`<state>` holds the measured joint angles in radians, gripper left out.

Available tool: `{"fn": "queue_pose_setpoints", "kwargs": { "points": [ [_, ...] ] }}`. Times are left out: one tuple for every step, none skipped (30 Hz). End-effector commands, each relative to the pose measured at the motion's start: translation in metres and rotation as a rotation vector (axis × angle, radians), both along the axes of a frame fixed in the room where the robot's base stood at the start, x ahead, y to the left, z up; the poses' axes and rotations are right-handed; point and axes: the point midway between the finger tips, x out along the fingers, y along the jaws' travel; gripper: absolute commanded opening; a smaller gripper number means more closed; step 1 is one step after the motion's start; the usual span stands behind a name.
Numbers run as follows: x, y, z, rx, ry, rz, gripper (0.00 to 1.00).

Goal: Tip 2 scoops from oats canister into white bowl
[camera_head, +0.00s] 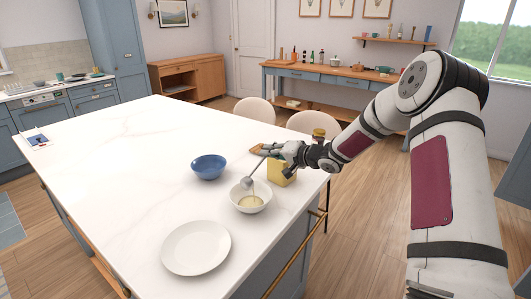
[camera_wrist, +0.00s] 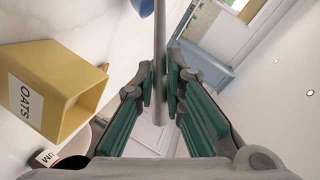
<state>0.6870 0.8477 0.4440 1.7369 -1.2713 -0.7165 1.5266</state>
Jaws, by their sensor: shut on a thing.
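My gripper (camera_head: 272,150) is shut on the thin handle of a grey metal scoop (camera_head: 247,183); the handle also shows between the fingers in the wrist view (camera_wrist: 160,50). The scoop slants down to the left, its head over the white bowl (camera_head: 262,206). Pale, oat-coloured material lies in the bowl. Whether the scoop head holds anything is too small to tell. The yellow oats canister (camera_head: 281,175) stands just behind and right of the bowl, below my gripper. In the wrist view the open-mouthed canister (camera_wrist: 62,75) shows its OATS label at the left.
A blue bowl (camera_head: 209,167) stands left of the white bowl, and a white plate (camera_head: 196,248) lies in front. A second labelled container (camera_wrist: 76,155) shows partly in the wrist view. The counter's left is largely clear.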

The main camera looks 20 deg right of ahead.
Motion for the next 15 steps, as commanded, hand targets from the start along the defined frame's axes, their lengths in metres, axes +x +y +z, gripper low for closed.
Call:
{"fn": "queue_pose_setpoints", "kwargs": {
  "points": [
    [0.003,-0.003,-0.005,0.027,0.014,-0.001,0.0],
    [0.003,-0.005,-0.007,0.043,0.022,-0.002,0.0],
    [0.004,-0.006,-0.01,0.064,0.034,-0.001,0.0],
    [0.005,-0.007,-0.012,0.082,0.043,-0.001,0.0],
    [0.006,-0.008,-0.014,0.097,0.052,0.0,0.0],
    [0.007,-0.01,-0.017,0.119,0.064,-0.001,0.0],
    [0.008,-0.011,-0.019,0.135,0.073,-0.002,0.0],
    [0.008,-0.012,-0.021,0.151,0.082,-0.001,0.0],
    [0.009,-0.014,-0.024,0.174,0.095,-0.001,0.0],
    [0.01,-0.015,-0.026,0.19,0.102,0.0,0.0],
    [0.011,-0.017,-0.028,0.206,0.112,-0.001,0.0],
    [0.011,-0.018,-0.03,0.227,0.123,-0.001,0.0],
    [0.012,-0.019,-0.032,0.242,0.131,0.0,0.0],
    [0.013,-0.02,-0.033,0.257,0.139,0.0,0.0],
    [0.013,-0.021,-0.035,0.275,0.149,0.0,0.0]
  ]
}}
